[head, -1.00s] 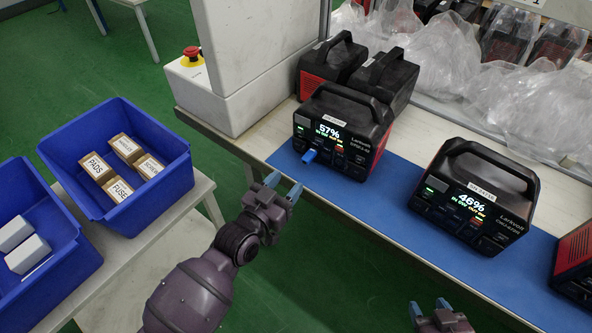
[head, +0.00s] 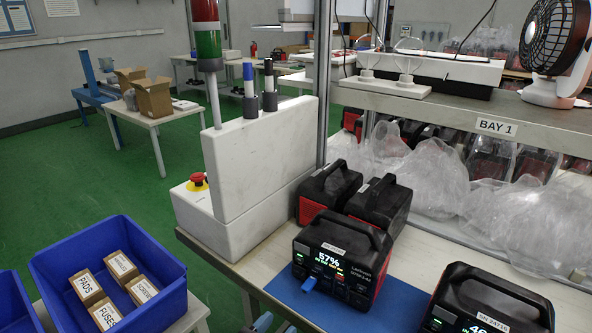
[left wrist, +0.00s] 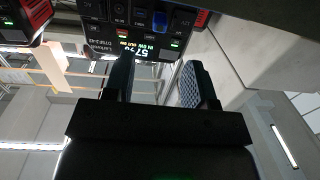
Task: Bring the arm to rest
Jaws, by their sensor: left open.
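My left gripper (head: 273,325) shows only as blue fingertips at the bottom edge of the head view, in front of the workbench. In the left wrist view its two fingers (left wrist: 160,80) stand apart with nothing between them. A black and red power station (head: 338,262) reading 57% stands on the blue mat (head: 290,297), with a blue plug (head: 309,285) at its front. It also shows beyond the fingers in the left wrist view (left wrist: 125,35), upside down. My right gripper is out of view.
A second power station (head: 480,305) is cut off at the lower right. Two more units (head: 328,190) stand behind, beside a white housing (head: 262,165) with a red stop button (head: 198,180). A blue bin (head: 150,310) with several small boxes is at left. Green floor (head: 135,185) lies open beyond.

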